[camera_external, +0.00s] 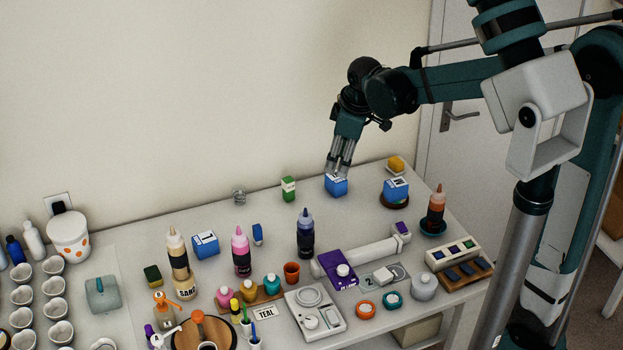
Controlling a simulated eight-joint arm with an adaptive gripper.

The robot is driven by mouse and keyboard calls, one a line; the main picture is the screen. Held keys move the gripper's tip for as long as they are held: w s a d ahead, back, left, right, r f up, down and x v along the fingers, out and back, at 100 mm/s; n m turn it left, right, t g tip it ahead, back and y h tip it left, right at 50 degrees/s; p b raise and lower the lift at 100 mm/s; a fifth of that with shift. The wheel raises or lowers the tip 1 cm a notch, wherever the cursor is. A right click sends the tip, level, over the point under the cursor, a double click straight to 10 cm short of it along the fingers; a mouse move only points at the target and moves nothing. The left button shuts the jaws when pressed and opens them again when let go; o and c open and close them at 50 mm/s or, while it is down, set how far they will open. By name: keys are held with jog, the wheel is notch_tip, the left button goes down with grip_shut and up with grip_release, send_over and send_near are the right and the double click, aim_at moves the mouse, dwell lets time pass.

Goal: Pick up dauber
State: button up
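My gripper (339,172) points down at the back right of the table, its fingertips at the top of a blue block with a white label (337,187). I cannot tell whether the fingers touch the block or how far apart they are. No object is clearly recognisable as the dauber. A similar blue block (396,188) sits on a dark round base to the right. Another blue block with a white label (205,243) lies further left, and a small blue piece (257,233) stands near the pink bottle.
A green block (288,188) stands left of my gripper and a yellow piece (396,163) to its right. Squeeze bottles, dark (305,237), pink (241,254) and orange (436,212), stand nearer the front. A crowded front edge holds jars, a scale (316,311) and several cups.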

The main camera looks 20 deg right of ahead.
jog(key=w+a+f+n+g, duration=0.2)
jog(key=w+a+f+n, duration=0.2)
jog(key=w+a+f, duration=0.6)
jog(key=n, duration=0.4)
send_over(258, 226)
jog(key=shift+g+h, duration=0.4)
jog(key=f, duration=1.1)
jog(key=shift+w+d, duration=0.1)
jog(key=shift+d, duration=0.25)
jog(key=shift+a+f, duration=0.35)
jog(key=shift+f, duration=0.15)
jog(key=shift+f, duration=1.3)
jog(key=shift+f, duration=0.15)
jog(key=shift+f, duration=2.45)
jog(key=c, duration=0.9)
